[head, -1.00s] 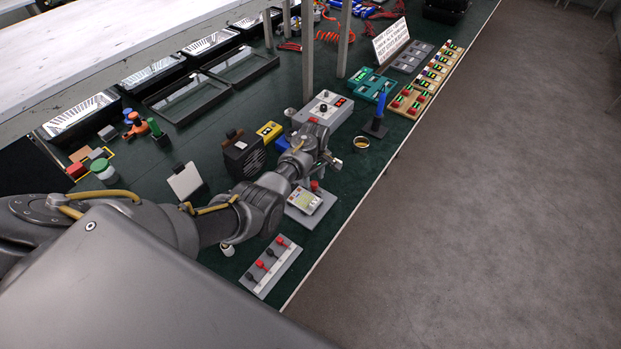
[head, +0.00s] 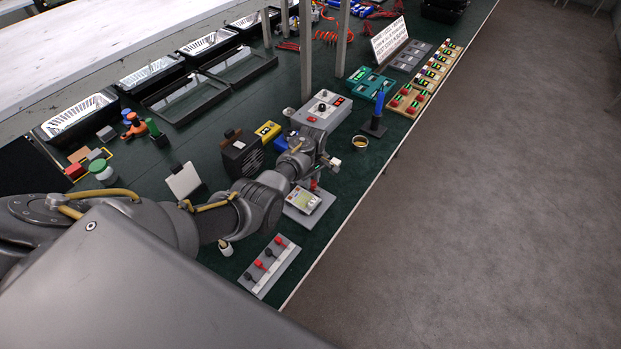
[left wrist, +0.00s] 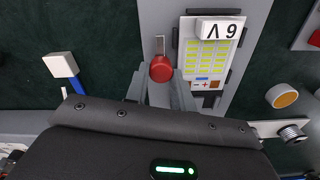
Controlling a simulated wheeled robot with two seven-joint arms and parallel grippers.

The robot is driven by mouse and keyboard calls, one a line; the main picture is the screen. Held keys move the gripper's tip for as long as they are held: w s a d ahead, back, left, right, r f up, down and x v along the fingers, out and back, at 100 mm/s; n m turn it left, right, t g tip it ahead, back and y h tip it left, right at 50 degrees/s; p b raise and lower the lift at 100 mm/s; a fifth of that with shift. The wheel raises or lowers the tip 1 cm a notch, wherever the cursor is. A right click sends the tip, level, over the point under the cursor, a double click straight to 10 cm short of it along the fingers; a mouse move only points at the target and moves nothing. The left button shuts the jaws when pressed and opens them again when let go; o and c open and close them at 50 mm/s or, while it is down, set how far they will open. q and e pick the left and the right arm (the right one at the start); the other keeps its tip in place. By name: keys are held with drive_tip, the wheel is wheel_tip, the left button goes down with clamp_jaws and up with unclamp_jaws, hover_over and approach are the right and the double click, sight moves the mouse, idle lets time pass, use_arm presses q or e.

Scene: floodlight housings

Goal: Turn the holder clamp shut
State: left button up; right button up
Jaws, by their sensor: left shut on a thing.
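The holder (head: 318,208) is a grey plate near the table's front edge, carrying a pale meter (head: 303,200) with a greenish display. The clamp's red knob (head: 314,184) stands at the holder's far side, partly covered by my left gripper (head: 316,174). In the left wrist view the red knob (left wrist: 161,69) sits on a short metal lever between the fingertips of my left gripper (left wrist: 160,84). The gripper is shut on it. The meter (left wrist: 207,60) lies beside the knob on the plate. My right gripper is not in view.
A grey strip with red and black plugs (head: 271,266) lies nearer me. A grey control box (head: 322,110), a brass ring (head: 360,142) and a blue tool on a stand (head: 378,115) stand beyond. A black speaker box (head: 242,157) is to the left.

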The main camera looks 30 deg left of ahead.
use_arm(q)
drive_tip(key=shift+d+m, duration=0.1)
drive_tip(key=shift+m, duration=0.3)
drive_tip(key=m+p, duration=0.1)
drive_tip(key=m, duration=0.2)
drive_tip(key=shift+d, duration=0.15)
drive_tip(key=m+p, duration=0.1)
drive_tip(key=m, duration=0.3)
drive_tip(key=shift+d+m, duration=0.1)
drive_tip(key=shift+m, duration=0.3)
drive_tip(key=m, duration=0.5)
drive_tip(key=shift+f, duration=0.15)
drive_tip(key=m, duration=0.3)
drive_tip(key=shift+s+f+m, duration=0.1)
drive_tip(key=shift+m, duration=0.6)
